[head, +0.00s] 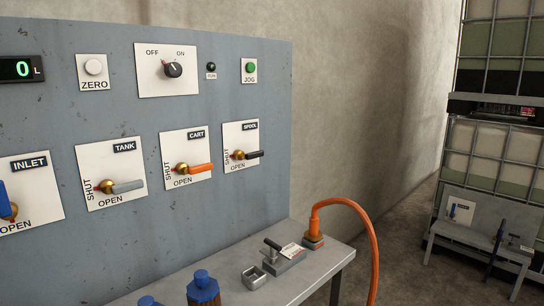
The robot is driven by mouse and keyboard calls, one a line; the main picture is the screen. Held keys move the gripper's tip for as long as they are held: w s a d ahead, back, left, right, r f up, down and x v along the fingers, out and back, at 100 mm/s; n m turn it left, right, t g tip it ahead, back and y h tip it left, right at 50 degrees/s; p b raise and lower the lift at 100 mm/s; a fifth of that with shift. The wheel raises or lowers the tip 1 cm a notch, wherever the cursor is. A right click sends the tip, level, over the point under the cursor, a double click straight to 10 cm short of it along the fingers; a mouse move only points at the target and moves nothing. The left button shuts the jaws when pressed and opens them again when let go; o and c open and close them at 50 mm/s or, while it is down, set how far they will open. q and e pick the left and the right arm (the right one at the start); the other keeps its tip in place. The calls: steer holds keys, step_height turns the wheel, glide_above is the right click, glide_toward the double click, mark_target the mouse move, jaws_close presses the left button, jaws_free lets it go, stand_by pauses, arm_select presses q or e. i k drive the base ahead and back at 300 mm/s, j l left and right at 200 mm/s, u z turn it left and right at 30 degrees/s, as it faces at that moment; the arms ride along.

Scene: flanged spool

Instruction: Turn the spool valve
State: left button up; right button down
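The spool valve (240,155) is on a white plate labelled SPOOL at the right end of the grey panel. It has a brass ball body and a black lever (254,154) that lies about level, pointing right. SHUT is written upright along the plate's left side, and OPEN runs along the bottom below the lever. Neither of my grippers is in view, and nothing touches the lever.
The cart valve (200,168) has an orange lever, the tank valve (127,187) a grey one; both point right. The inlet valve's blue lever (4,199) points up. Below, a grey bench (325,262) carries blue-topped objects (203,288), small fittings and an orange hose (368,225).

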mark_target(239, 155)
steer(key=u, duration=0.4)
steer(key=i+l+u, duration=0.1)
steer(key=l+u, duration=0.95)
steer(key=l, duration=1.2)
